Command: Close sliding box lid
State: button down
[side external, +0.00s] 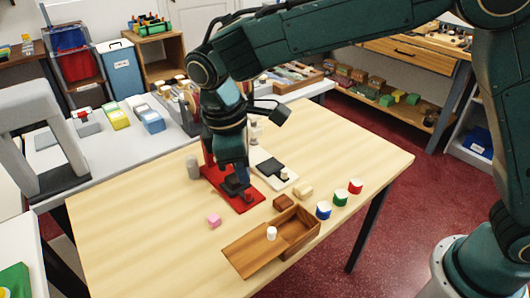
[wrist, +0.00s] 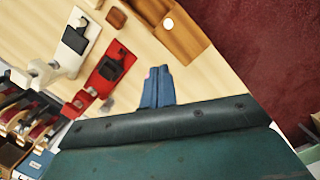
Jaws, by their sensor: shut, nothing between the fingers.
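The wooden box (side external: 304,222) stands near the front edge of the table. Its flat wooden lid (side external: 248,254) is slid out to the left, leaving the box's inside open to view. A white knob (side external: 271,233) stands up on the lid; it also shows in the wrist view (wrist: 168,23). My gripper (side external: 243,164) points down above the table, behind and left of the box, apart from lid and knob. In the wrist view my blue fingers (wrist: 158,71) are together and empty.
A red stand with a black pad (wrist: 110,66) and a white one (wrist: 75,38) are beside my gripper. The table's left front is clear.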

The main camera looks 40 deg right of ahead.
jog(key=a+f+n, duration=0.1)
jog(key=a+f, duration=0.4)
jog(key=shift+n+g+h, duration=0.3)
jog(key=shift+h, duration=0.1)
jog(key=shift+s, duration=0.1)
send_near(264, 238)
jog(key=f, duration=0.1)
jog(key=a+f, duration=0.1)
jog(key=f, duration=0.1)
jog(key=w+f, duration=0.1)
jog(key=f, duration=0.1)
jog(key=shift+a+f, duration=0.1)
jog(key=shift+a, duration=0.3)
jog(key=shift+s+d, duration=0.35)
jog(key=shift+d, duration=0.3)
jog(key=shift+s+d, duration=0.35)
jog(key=shift+d, duration=0.3)
jog(key=shift+d, duration=0.15)
jog(key=d, duration=1.1)
jog(key=shift+d, duration=0.2)
